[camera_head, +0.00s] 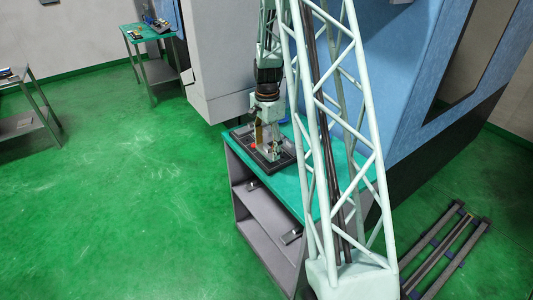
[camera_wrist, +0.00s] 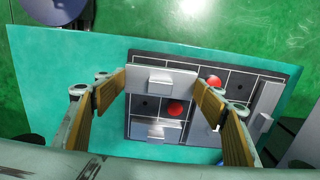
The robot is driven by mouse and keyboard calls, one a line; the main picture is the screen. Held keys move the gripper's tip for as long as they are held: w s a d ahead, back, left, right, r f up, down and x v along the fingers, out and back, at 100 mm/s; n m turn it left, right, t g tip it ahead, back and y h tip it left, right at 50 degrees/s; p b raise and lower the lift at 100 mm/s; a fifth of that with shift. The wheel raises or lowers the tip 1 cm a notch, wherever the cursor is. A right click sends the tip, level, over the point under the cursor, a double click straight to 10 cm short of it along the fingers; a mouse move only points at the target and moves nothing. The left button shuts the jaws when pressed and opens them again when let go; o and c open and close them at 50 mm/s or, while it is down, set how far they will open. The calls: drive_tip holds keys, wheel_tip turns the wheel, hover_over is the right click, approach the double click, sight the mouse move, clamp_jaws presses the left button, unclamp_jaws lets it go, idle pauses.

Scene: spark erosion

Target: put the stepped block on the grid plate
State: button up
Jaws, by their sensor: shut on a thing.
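My gripper (camera_wrist: 162,92) is shut on a light grey stepped block (camera_wrist: 160,80), a wide flat piece with a smaller raised step in its middle. One finger is at each end of it. The block is over the far part of the dark grid plate (camera_wrist: 204,61), which has pale lines dividing it into cells. I cannot tell whether the block touches the plate. In the head view my gripper (camera_head: 267,142) points down at the grid plate (camera_head: 271,168) on the green bench top; the block is hard to make out there.
Two red round pieces (camera_wrist: 174,108) (camera_wrist: 214,82) sit on the plate. Another grey stepped piece (camera_wrist: 265,103) is at its right side and a shiny grey piece (camera_wrist: 155,130) at its near side. The bench top (camera_head: 291,184) is clear in front. A blue machine (camera_head: 408,75) stands behind.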

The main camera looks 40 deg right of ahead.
sight(266, 152)
drive_tip(key=shift+w, duration=0.1)
drive_tip(key=shift+w+d, duration=0.15)
drive_tip(key=shift+w, duration=0.1)
drive_tip(key=shift+f, duration=1.8)
drive_tip(key=shift+f, duration=0.15)
drive_tip(key=o, duration=1)
drive_tip(key=shift+r, duration=6.15)
